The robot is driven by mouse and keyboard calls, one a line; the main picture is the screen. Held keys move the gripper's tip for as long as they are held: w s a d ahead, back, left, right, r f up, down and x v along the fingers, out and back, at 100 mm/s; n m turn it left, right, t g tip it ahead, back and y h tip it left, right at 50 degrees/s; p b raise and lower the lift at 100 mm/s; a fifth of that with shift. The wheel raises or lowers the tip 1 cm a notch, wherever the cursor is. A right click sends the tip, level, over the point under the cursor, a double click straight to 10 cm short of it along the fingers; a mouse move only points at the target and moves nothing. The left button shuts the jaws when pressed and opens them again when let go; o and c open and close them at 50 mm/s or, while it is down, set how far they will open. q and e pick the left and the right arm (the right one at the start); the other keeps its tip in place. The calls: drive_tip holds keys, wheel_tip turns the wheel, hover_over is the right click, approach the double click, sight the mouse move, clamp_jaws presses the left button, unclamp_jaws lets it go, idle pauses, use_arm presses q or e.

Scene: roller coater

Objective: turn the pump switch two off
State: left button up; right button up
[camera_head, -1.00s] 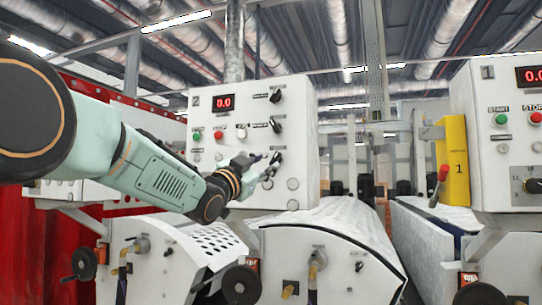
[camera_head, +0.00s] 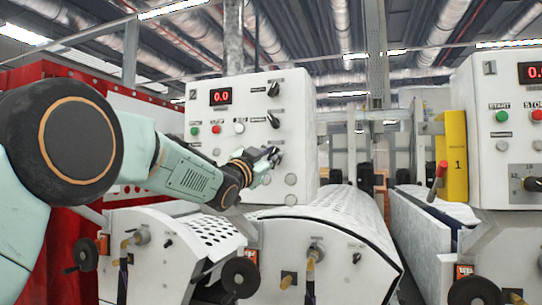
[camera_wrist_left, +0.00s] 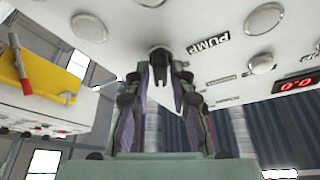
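Control panel 2 (camera_head: 236,158) is a white box with a red 0.0 display, buttons and black rotary switches in a right-hand column. My left gripper (camera_head: 274,157) is at the lowest switch of that column and largely hides it in the head view. In the left wrist view, a black switch (camera_wrist_left: 160,62) beside the label PUMP stands between the two fingers of my left gripper (camera_wrist_left: 162,82). The fingers are spread on either side of it, and I cannot tell whether they touch it. My right gripper is not in view.
Two more black switches (camera_head: 273,89) and (camera_head: 272,121) sit above, close to the gripper. White rollers and handwheels (camera_head: 240,276) lie below. Panel 1 (camera_head: 515,150) and a yellow plate (camera_head: 455,155) with a red-handled lever stand to the right.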

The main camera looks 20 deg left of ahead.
use_arm(q)
clamp_jaws()
drive_tip(key=n+y+b, duration=0.2)
drive_tip(key=n+y, duration=0.1)
drive_tip(key=n, duration=0.3)
drive_tip(key=n+t+y+b, duration=0.1)
drive_tip(key=n+y+b, duration=0.1)
drive_tip(key=n, duration=0.4)
drive_tip(key=shift+d+f+n+y, duration=0.15)
drive_tip(key=shift+n+y, duration=0.25)
drive_tip(key=shift+y, duration=0.3)
drive_tip(key=shift+n+g+y+p, duration=0.45)
drive_tip(key=shift+n+y, duration=0.85)
drive_tip(key=shift+n, duration=1)
drive_tip(key=shift+o, duration=2)
unclamp_jaws()
drive_tip(key=shift+s, duration=0.1)
